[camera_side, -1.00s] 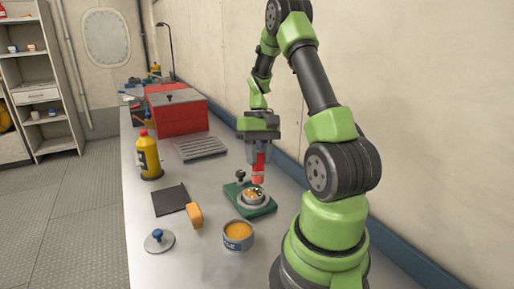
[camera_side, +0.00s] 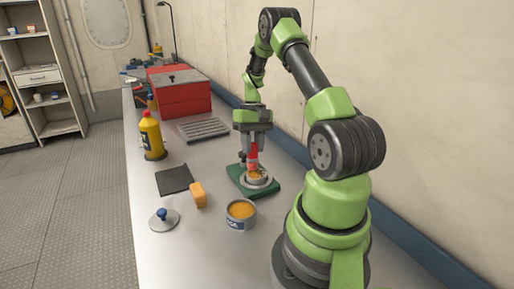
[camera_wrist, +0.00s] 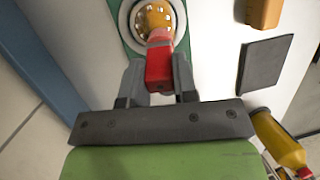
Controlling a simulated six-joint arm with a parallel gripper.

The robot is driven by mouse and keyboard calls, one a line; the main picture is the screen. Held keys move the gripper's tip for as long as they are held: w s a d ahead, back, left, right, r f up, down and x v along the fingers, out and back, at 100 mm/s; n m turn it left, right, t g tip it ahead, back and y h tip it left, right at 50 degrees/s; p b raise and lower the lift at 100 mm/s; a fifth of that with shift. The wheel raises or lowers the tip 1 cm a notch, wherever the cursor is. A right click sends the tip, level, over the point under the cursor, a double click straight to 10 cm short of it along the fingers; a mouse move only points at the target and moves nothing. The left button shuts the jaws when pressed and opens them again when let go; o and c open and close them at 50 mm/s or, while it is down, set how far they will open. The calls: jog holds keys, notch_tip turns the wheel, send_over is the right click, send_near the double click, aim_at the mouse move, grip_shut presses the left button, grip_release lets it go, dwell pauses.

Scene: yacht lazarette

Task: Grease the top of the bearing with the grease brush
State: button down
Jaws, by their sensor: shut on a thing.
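My gripper (camera_side: 251,154) is shut on the red handle of the grease brush (camera_side: 253,162), which points down over the bearing. In the wrist view my gripper (camera_wrist: 158,78) grips the red brush handle (camera_wrist: 159,66) between its two fingers. The bearing (camera_side: 257,182) is a round metal ring with amber grease on it, on a green base (camera_side: 266,191). In the wrist view the bearing (camera_wrist: 181,20) shows at the top, with amber grease and bright balls inside the ring. The brush's lower end is at the bearing; whether it touches is hard to tell.
An open tin of amber grease (camera_side: 240,223) stands in front of the base, with its lid (camera_side: 163,220) to the left. An orange sponge (camera_side: 198,195), a dark pad (camera_side: 174,179), a yellow bottle (camera_side: 152,138), a slotted grey tray (camera_side: 203,130) and a red toolbox (camera_side: 181,98) are also on the bench.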

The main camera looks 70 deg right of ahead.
jog(key=shift+w+d+f, duration=0.15)
jog(key=shift+w+d, duration=0.4)
jog(key=shift+d, duration=0.05)
jog(key=shift+s+a+r, duration=0.2)
jog(key=shift+s+a, duration=2.05)
notch_tip(320, 180, up, 8)
jog(key=shift+a, duration=0.1)
jog(key=w+a+n+g+h, duration=0.1)
jog(key=w+a+n, duration=0.3)
jog(key=a, duration=0.6)
jog(key=w+a+r+n+g, duration=0.1)
jog(key=w+a+n, duration=0.4)
jog(key=a, duration=0.6)
jog(key=shift+w+a+h, duration=0.15)
jog(key=shift+w+h, duration=0.2)
jog(key=shift+h, duration=0.05)
